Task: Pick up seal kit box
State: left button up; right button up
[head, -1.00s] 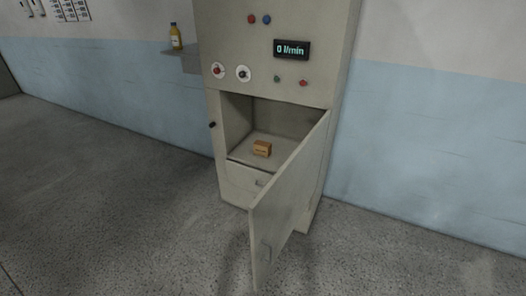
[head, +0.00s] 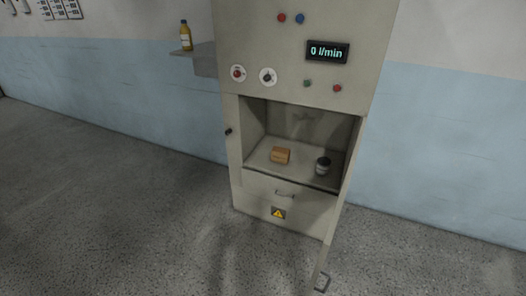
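The seal kit box is most likely the small orange-brown carton (head: 281,155); its label is too small to read. It sits on the floor of the open compartment in the grey cabinet (head: 232,175), left of the middle. A small dark can with a pale band (head: 323,165) stands to its right in the same compartment. Neither of my grippers shows in the head view.
The cabinet door (head: 341,215) stands open on the right, seen nearly edge-on. A shelf (head: 197,58) at left holds a yellow bottle (head: 186,36). The floor in front is clear.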

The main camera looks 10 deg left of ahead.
aim_at(278, 155)
jog(key=i+j, duration=0.35)
jog(key=j, duration=0.15)
jog(key=i+j, duration=0.35)
jog(key=j, duration=0.15)
jog(key=i+j, duration=0.35)
jog(key=j, duration=0.15)
